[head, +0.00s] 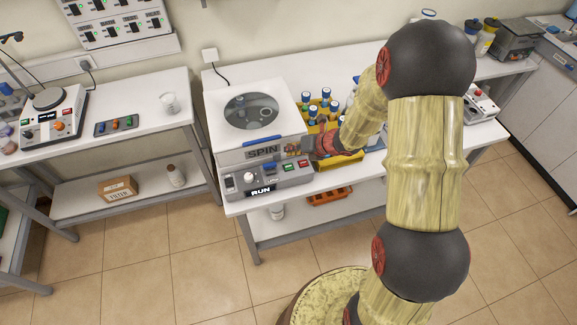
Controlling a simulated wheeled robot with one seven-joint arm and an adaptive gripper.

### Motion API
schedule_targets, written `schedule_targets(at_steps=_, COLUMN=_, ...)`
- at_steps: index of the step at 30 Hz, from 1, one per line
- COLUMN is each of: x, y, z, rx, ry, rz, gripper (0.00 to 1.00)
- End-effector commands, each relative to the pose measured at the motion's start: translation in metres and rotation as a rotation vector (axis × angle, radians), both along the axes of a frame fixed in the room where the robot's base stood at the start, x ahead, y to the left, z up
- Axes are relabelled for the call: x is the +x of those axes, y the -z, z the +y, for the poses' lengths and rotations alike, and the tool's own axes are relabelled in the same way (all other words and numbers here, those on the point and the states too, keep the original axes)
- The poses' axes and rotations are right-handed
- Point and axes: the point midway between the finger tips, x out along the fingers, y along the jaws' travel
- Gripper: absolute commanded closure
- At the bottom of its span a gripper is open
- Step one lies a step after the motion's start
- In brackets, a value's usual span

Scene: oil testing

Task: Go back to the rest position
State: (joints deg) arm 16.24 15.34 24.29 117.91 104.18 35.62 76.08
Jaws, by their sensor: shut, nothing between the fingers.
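My gripper (297,150) is at the front right of the centrifuge (223,160), close to its front panel and the SPIN label. The gripper is shut with nothing in it. Whether it touches the panel I cannot tell. The centrifuge lid is down, with a round window on top. Its front panel has a white knob, a RUN display, and green and red buttons. My arm reaches in from the right and bends down toward the centrifuge.
A yellow rack (345,175) with several blue-capped tubes stands right of the centrifuge, partly behind my arm. An orange rack (329,197) sits on the lower shelf. A left table holds a hotplate device (50,122) and a beaker (169,104). The tiled floor in front is clear.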

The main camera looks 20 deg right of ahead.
Motion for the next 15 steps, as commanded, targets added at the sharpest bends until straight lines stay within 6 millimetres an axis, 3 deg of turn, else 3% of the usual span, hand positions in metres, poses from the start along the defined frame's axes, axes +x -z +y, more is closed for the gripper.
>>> schedule_targets(at_steps=15, x=-0.0001, y=-0.001, z=0.0018, rx=-0.051, ry=-0.072, rz=-0.043, gripper=1.0)
